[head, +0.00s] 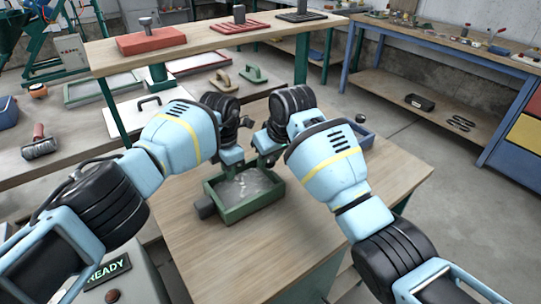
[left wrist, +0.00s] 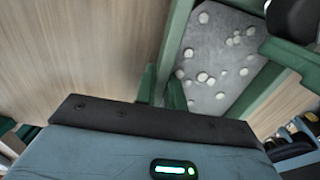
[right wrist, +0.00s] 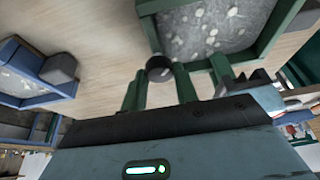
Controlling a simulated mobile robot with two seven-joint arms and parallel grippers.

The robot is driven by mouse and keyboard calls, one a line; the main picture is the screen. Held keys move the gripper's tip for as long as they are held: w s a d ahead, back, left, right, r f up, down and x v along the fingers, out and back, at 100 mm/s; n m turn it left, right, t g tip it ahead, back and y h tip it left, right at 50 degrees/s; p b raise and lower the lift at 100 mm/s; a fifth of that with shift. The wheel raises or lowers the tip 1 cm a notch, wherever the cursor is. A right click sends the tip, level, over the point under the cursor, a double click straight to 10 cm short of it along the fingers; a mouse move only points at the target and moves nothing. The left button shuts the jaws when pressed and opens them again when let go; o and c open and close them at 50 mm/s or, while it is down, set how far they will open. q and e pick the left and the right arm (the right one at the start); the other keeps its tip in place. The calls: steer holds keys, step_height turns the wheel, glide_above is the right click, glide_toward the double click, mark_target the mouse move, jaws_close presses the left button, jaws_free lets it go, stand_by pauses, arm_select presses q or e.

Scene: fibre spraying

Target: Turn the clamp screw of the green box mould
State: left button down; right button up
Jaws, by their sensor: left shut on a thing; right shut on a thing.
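The green box mould (head: 222,213) stands on the wooden table, with a speckled grey filling inside. A grey block (head: 205,207) sits at its left side. My left gripper (head: 232,170) is at the mould's back left; in the left wrist view its green fingers (left wrist: 162,88) are shut on the mould's wall (left wrist: 178,35). My right gripper (head: 268,162) is at the mould's back right. In the right wrist view its fingers (right wrist: 158,88) are shut on the dark round clamp screw (right wrist: 160,68), which sticks out from the mould's wall. The head view hides most of the screw.
A blue box mould (right wrist: 35,75) with a grey block lies beside the green one, behind my right arm in the head view. A raised shelf (head: 200,45) with red and dark forms crosses behind. The table front (head: 270,250) is clear.

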steer(key=shift+a+m+t+h, duration=0.15)
steer(key=shift+m+h, duration=0.25)
steer(key=shift+m, duration=0.75)
steer(key=shift+m+t+h, duration=0.25)
steer(key=shift+m+h, duration=0.15)
steer(key=shift+m, duration=0.75)
steer(key=o, duration=1)
steer(key=v, duration=1.2)
steer(key=shift+s, duration=0.1)
